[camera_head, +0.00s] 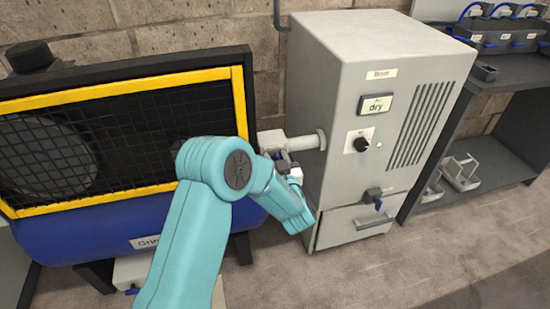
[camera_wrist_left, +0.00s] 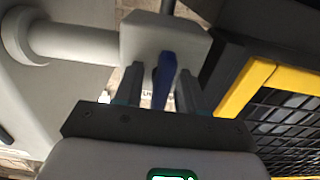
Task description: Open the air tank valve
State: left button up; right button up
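The air tank (camera_head: 100,228) is a blue cylinder at the left of the head view, under a yellow-framed black mesh guard. Its valve is a grey block (camera_wrist_left: 165,38) on a thick grey pipe, with a blue lever (camera_wrist_left: 164,78) pointing toward my left wrist camera. My left gripper (camera_wrist_left: 160,82) is open at the valve, one finger on each side of the blue lever. A gap shows between the lever and the left finger; contact on the right side is unclear. In the head view my teal left arm mostly hides the gripper and lever. My right gripper is out of view.
A grey dryer cabinet (camera_head: 350,95) stands right of the tank, joined by the pipe (camera_head: 303,143). It has a "dry" display (camera_head: 375,105), a black knob (camera_head: 363,140) and another blue-handled valve (camera_head: 374,197) low in front. A dark shelf (camera_head: 490,130) stands at right. Floor is clear in front.

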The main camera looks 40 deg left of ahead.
pick_arm(q)
jog(key=shift+c, duration=0.4)
grip_shut()
jog(key=shift+m, duration=0.3)
jog(key=m+p, duration=0.2)
jog(key=m, duration=0.2)
jog(key=shift+w+d, duration=0.1)
jog(key=m+p, duration=0.2)
jog(key=m, duration=0.2)
jog(key=shift+w+d+f+m, duration=0.1)
jog(key=shift+m, duration=0.3)
jog(key=m+p, duration=0.1)
jog(key=m, duration=0.3)
jog(key=shift+f+m+p, duration=0.15)
jog(key=shift+m+p, duration=0.15)
jog(key=shift+p, duration=0.1)
jog(key=shift+f+m+p, duration=0.2)
jog(key=shift+m+p, duration=0.45)
jog(key=shift+m, duration=1.35)
